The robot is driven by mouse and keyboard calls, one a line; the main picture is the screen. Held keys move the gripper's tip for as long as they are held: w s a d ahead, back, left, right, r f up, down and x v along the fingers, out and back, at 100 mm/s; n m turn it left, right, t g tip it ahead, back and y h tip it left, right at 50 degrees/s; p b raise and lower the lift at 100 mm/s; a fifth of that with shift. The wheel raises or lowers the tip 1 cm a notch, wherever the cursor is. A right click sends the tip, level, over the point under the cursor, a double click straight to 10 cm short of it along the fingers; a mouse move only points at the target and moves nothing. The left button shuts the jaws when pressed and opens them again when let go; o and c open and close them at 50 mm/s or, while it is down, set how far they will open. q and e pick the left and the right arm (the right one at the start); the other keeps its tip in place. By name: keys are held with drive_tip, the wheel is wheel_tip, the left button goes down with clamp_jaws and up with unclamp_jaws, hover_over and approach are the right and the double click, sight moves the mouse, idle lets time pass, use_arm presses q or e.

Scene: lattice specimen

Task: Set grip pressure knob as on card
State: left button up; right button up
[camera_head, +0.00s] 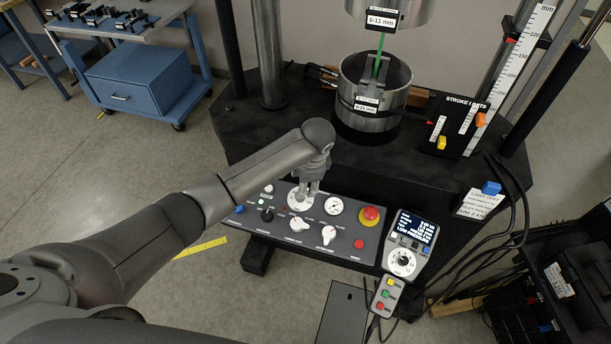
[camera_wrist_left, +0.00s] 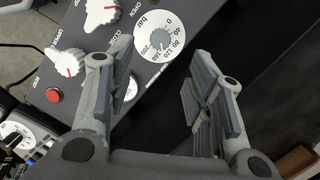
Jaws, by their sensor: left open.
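My right gripper is not in view.
The black control panel (camera_head: 262,236) also carries a gauge (camera_head: 333,206), a red emergency button (camera_head: 370,214) and several white lever knobs. A handset with a screen (camera_head: 412,226) stands right of it. Black cables hang beside the card. The test frame rises behind.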

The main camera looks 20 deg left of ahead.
use_arm(q)
drive_tip(key=shift+v, duration=1.45)
